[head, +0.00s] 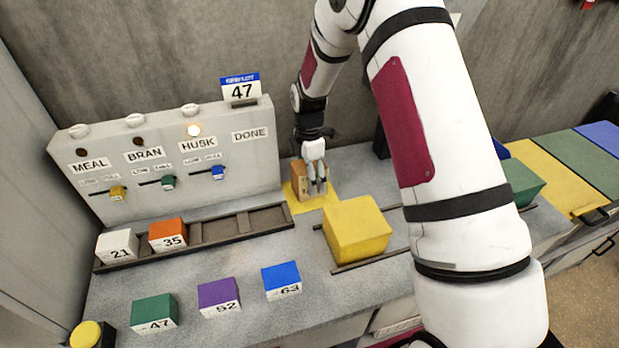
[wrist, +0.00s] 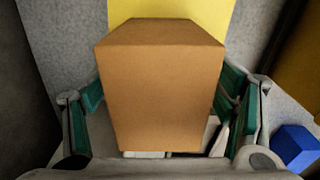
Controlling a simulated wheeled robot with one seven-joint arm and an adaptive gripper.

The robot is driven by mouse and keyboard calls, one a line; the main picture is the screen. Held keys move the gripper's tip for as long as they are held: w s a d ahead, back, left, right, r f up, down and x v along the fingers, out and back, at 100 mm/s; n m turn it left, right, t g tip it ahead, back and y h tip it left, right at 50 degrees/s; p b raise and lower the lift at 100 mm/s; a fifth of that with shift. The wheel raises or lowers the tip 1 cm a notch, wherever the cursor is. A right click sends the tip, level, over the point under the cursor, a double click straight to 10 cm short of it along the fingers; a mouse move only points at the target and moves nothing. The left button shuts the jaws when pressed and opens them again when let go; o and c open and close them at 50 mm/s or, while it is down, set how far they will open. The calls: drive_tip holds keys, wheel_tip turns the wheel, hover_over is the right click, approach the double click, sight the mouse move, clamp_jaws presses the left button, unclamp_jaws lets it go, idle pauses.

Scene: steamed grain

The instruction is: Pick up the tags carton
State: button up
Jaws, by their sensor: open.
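A brown carton (head: 297,184), which I take to be the tags carton, stands on a yellow square (head: 327,196) on the counter, right of the wooden rack. In the wrist view the carton (wrist: 160,85) is a plain brown box filling the middle. My gripper (head: 316,182) is down at the carton. Its green-padded fingers (wrist: 160,95) are open, one on each side of the box, with a visible gap at least near the left pad. Small white pieces show at the box's near lower edge. The carton's lower part and any label are hidden.
A large yellow block (head: 357,231) sits close by at the right front. White and orange numbered blocks stand in the rack (head: 240,228). Green, purple and blue (head: 281,281) numbered blocks lie in front. The control panel (head: 180,150) stands behind at left.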

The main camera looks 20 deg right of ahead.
drive_tip(key=shift+f, duration=0.6)
drive_tip(key=c, duration=1.5)
drive_tip(key=shift+r, duration=0.15)
